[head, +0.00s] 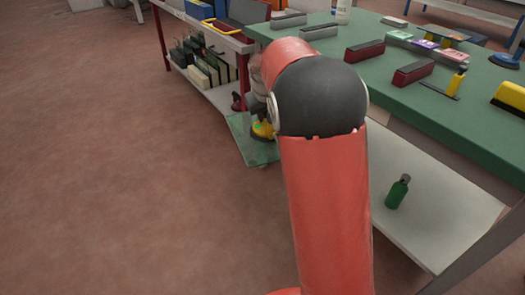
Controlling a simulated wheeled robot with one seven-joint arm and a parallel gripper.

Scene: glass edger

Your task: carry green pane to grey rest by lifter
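The green pane (246,150) is a flat, see-through sheet beside the left end of the green-topped table, over the floor. A yellow lifter (262,131) sits on top of it. My gripper (259,112) is directly above the lifter and seems shut on its handle, with the pane hanging below. The fingertips are small and partly hidden by my red arm, which also covers the pane's right side. The grey rest is a pair of grey bars, one at the far table edge (289,20) and one nearer (319,32).
Dark red bars (365,50) lie on the green table (470,128), with small coloured pads (424,44) and a yellow-handled tool (456,82). A red-framed rack (243,70) stands close behind the pane. A green bottle (397,191) is on the lower shelf. The floor at left is clear.

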